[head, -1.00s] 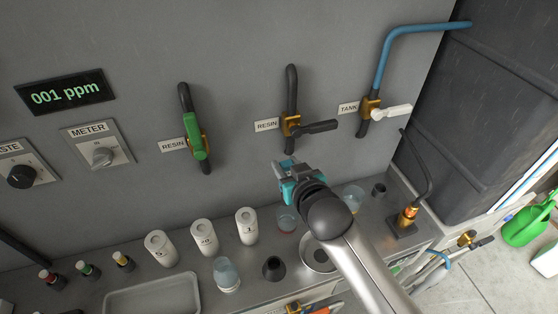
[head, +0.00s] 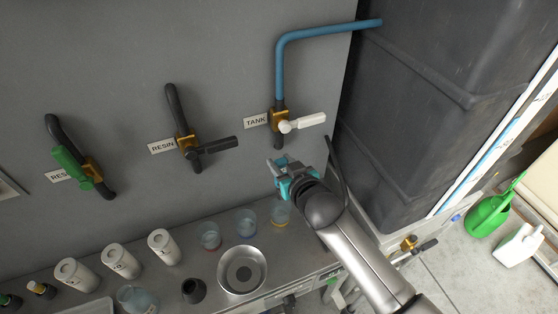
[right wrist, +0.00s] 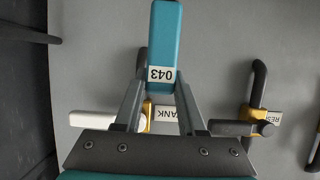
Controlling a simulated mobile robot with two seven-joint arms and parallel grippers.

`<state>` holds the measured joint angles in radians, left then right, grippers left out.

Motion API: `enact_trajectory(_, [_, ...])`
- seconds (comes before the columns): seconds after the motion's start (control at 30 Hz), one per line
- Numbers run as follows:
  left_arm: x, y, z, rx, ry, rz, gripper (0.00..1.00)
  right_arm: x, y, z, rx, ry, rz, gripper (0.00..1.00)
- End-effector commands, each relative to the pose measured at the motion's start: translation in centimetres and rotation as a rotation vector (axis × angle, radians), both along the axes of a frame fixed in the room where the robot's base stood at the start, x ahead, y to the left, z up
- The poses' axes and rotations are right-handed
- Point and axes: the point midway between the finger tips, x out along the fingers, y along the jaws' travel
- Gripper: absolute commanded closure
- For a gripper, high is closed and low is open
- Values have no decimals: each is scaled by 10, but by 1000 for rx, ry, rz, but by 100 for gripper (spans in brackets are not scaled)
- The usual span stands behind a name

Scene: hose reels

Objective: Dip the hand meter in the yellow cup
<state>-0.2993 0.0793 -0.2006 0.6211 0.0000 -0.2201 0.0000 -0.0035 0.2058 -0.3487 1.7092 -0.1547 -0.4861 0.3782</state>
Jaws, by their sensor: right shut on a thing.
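My right gripper (head: 278,168) is raised in front of the wall panel, just below the TANK valve. In the head view the meter is hard to tell from the teal parts of the gripper. The yellow cup (head: 280,215), a clear cup with yellow at its base, stands on the counter below the gripper, partly beside my forearm. The meter is apart from the cup. My left gripper is out of view.
A blue cup (head: 246,223) and a red cup (head: 210,237) stand left of the yellow one. A round metal basin (head: 242,269), a black holder (head: 194,290) and white bottles (head: 121,262) are nearby. The TANK valve (head: 282,123) juts from the panel above.

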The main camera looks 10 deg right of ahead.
Motion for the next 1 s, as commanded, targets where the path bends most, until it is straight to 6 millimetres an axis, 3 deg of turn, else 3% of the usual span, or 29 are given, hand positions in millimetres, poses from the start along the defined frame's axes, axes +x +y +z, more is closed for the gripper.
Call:
enact_trajectory(0.5, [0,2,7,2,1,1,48,0,0,2,0,0,0,100])
enact_trajectory(1.0, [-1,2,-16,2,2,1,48,0,0,-31,0,-1,0,100])
